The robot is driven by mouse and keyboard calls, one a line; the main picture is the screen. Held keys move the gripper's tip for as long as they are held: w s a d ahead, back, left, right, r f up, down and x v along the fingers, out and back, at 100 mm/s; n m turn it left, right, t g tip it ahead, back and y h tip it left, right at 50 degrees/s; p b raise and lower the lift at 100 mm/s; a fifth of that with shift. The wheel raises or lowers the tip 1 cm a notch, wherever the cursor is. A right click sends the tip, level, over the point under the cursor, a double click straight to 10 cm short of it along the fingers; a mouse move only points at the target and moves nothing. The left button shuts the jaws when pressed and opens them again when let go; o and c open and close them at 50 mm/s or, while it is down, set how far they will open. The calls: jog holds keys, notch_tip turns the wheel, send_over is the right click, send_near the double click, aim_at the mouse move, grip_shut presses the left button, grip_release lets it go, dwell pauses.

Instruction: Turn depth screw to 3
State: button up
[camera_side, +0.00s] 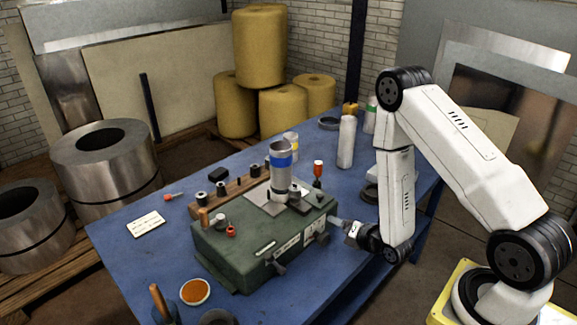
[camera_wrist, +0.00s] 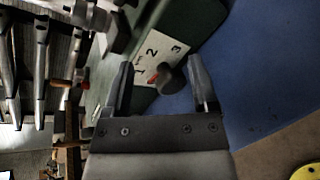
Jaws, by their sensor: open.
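The depth screw's dark round knob (camera_wrist: 172,79) sticks out from the side of the green machine (camera_side: 235,250). Behind it is a white scale plate (camera_wrist: 158,52) marked 1, 2 and 3. A small red pointer (camera_wrist: 153,79) at the knob lies on the side of the 1, though the exact reading is hard to tell. My gripper (camera_wrist: 161,64) is open, with one finger on each side of the knob and visible gaps to both.
A grey pipe with a blue band (camera_side: 281,165) stands upright on the machine. A white bottle (camera_side: 346,141) stands behind on the blue table (camera_side: 125,250). The table right of the machine is mostly clear.

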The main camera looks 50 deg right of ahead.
aim_at(326, 241)
jog(key=shift+s+a+f+n+t+y, duration=0.15)
jog(key=shift+s+a+f+n+y, duration=0.25)
jog(key=shift+s+f+n+y, duration=0.25)
jog(key=shift+s+a+f+n+t+y, duration=0.1)
jog(key=shift+s+a+f+n+y, duration=0.25)
jog(key=shift+s+f+n+y, duration=0.3)
jog(key=shift+s+a+f+n+t+y, duration=0.15)
jog(key=shift+s+a+f+n+y, duration=0.3)
jog(key=shift+s+y, duration=0.35)
jog(key=shift+w+f, duration=0.1)
jog(key=shift+w, duration=0.05)
jog(key=shift+x, duration=3.7)
jog(key=shift+d, duration=0.1)
jog(key=c, duration=1)
